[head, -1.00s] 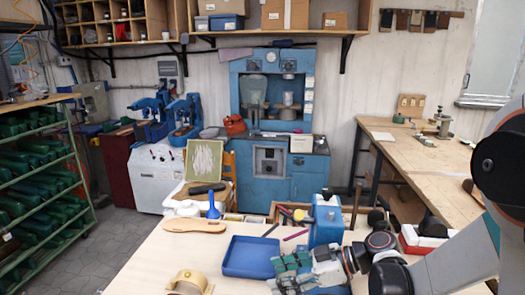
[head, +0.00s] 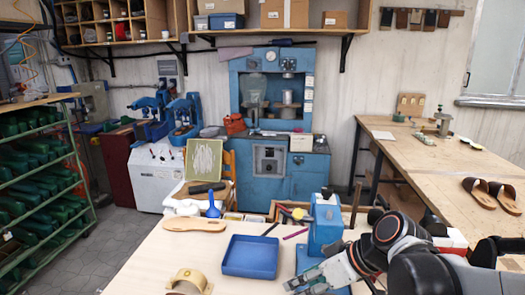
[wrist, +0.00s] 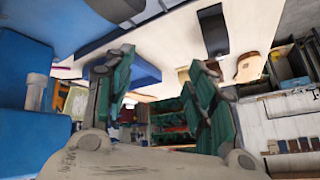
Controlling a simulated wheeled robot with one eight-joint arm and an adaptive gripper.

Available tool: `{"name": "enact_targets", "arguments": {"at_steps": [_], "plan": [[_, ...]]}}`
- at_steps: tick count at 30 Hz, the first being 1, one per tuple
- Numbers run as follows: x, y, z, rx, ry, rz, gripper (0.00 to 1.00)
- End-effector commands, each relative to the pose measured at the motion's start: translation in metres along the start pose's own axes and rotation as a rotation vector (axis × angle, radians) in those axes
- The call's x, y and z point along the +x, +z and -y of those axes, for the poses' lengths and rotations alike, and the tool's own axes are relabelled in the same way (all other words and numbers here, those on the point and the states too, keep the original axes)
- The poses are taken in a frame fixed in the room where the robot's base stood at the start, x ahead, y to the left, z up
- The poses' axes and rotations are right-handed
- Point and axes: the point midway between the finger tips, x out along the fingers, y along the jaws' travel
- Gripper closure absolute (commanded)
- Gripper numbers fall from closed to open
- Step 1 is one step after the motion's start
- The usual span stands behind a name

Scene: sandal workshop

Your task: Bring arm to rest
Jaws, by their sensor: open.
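My gripper (head: 306,280) is low in the head view, over the front worktable (head: 150,262), to the right of the blue tray (head: 250,257) and in front of the blue machine (head: 325,222) on the table. It is open, and nothing shows between its fingers. My arm reaches in from the lower right corner. In the wrist view the two green-padded fingers (wrist: 164,88) stand apart. The room appears tilted behind them.
A pair of sandals (head: 492,194) lies on the right bench (head: 425,165). A green rack (head: 45,180) stands at left.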

Motion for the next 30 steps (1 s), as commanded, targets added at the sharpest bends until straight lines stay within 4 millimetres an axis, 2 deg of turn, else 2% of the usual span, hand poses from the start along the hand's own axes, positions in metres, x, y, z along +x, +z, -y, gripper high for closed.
{"name": "enact_targets", "arguments": {"at_steps": [8,18,24,30], "plan": [[-0.040,0.034,0.003,0.192,0.219,0.049,0.49],[-0.088,0.074,0.001,0.384,0.484,0.008,0.49],[-0.106,0.088,-0.001,0.449,0.582,-0.039,0.49],[-0.110,0.090,-0.001,0.459,0.598,-0.047,0.49]]}}
